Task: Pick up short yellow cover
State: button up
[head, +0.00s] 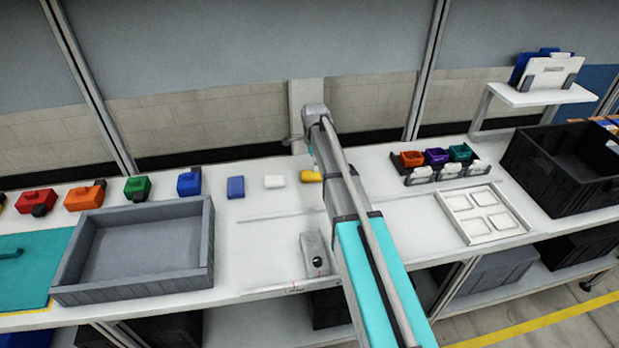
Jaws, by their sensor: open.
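The short yellow cover (311,176) is a small yellow block near the back of the white table. Its right side is hidden by my arm. My arm reaches over the table from the lower right. My gripper (311,153) is at the arm's far end, just above the yellow cover in the picture. It is open, small and mostly hidden by my own wrist and arm, so its exact height and distance from the cover cannot be told. Nothing shows in it.
A white block (275,181) and a blue block (236,187) lie left of the cover. A grey tray (205,250) stands at front left. A grey fixture (316,252) stands in front. Coloured bins (437,156), a white tray (462,226) and a black crate (540,175) are right.

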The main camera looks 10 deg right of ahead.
aim_at(313, 175)
jog(key=shift+f, duration=0.15)
jog(key=shift+a+f+b, duration=0.2)
jog(key=shift+f+b, duration=2.3)
jog(key=shift+b, duration=0.15)
jog(key=c, duration=0.8)
